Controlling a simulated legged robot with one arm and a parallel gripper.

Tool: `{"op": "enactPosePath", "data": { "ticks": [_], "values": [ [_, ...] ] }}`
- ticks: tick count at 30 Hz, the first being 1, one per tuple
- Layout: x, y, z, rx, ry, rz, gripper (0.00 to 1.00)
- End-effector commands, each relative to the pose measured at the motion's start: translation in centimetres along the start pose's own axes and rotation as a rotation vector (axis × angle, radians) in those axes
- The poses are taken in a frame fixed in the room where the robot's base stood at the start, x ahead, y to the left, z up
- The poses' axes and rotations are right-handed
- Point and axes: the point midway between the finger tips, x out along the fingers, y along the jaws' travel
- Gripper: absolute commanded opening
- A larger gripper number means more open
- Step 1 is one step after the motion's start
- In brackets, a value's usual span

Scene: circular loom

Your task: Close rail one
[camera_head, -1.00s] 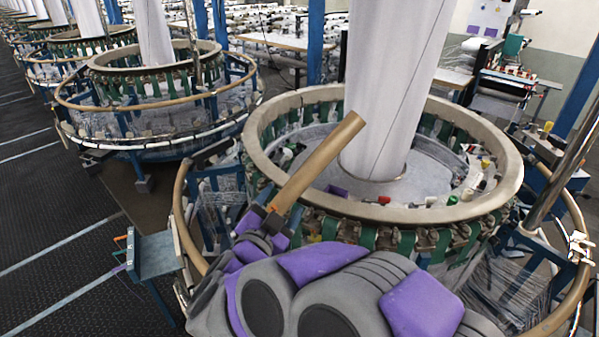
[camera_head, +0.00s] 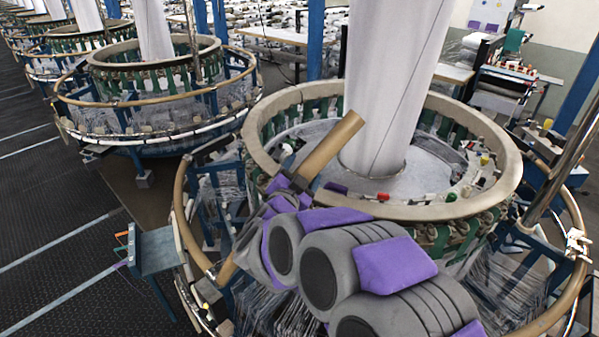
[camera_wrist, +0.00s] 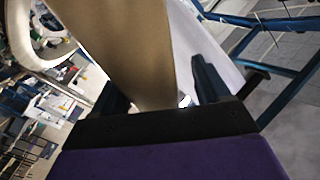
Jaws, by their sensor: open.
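Rail one appears to be the loose tan rail section (camera_head: 332,142) of the near loom. It slants up and to the right out of the loom's outer ring, its free end above the inner ring, so it stands open. Its lower part shows behind my arm near the outer ring. My gripper (camera_head: 288,190) is at the middle of this rail. In the wrist view the rail (camera_wrist: 125,45) runs between my two dark fingers (camera_wrist: 155,80). The fingers are apart, with a visible gap beside the right one. My arm hides part of the rail and the ring's front.
The near loom's outer tan ring (camera_head: 180,215) curves around at left and right. Its thick inner ring (camera_head: 255,150) and the white fabric column (camera_head: 390,80) stand behind the rail. A small blue-grey box (camera_head: 155,250) is at left. Dark floor (camera_head: 60,210) is clear further left.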

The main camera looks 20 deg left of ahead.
Motion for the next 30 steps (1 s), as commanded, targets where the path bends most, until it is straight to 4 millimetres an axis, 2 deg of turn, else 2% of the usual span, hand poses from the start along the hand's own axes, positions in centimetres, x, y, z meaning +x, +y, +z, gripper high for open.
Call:
{"op": "enactPosePath", "data": {
  "ticks": [2,5,12,25,30],
  "values": [
    [0.0,0.3,-0.3,0.003,0.001,0.002,0.76],
    [0.0,0.2,-0.3,0.003,0.001,0.002,0.67],
    [0.1,-0.5,0.5,-0.004,0.001,0.0,0.44],
    [0.1,-0.4,0.9,-0.007,-0.008,0.002,0.03],
    [0.1,-0.2,1.1,-0.006,-0.009,0.002,0.01]
  ]
}}
